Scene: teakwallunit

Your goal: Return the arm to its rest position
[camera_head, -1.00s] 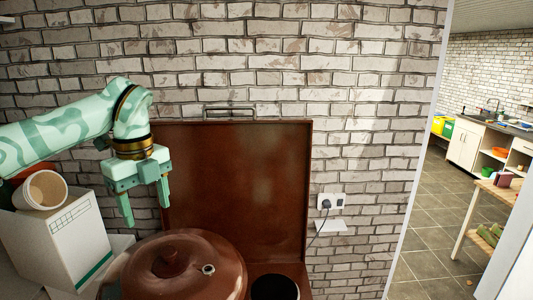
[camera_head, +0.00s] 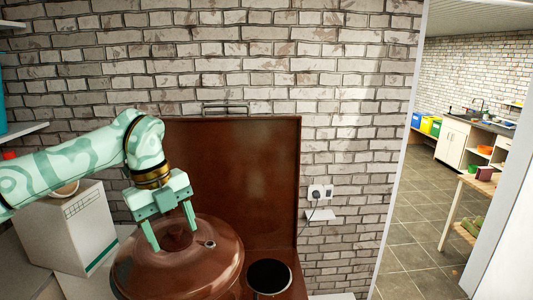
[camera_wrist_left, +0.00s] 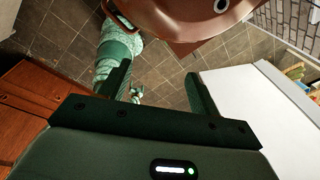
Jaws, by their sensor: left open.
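My left arm comes in from the left in the head view. Its gripper (camera_head: 174,240) is open, fingers pointing down, with nothing between them. It appears in front of the domed brown lid (camera_head: 222,262); I cannot tell how far apart they are. In the left wrist view the two fingers (camera_wrist_left: 158,75) stand apart, with tiled floor beyond. A brown rounded vessel (camera_wrist_left: 185,18) shows at the top of that view.
A raised brown panel (camera_head: 245,190) stands against the brick wall. A white box (camera_head: 70,228) stands at left. A plugged socket (camera_head: 318,192) is on the wall. A doorway opens at right.

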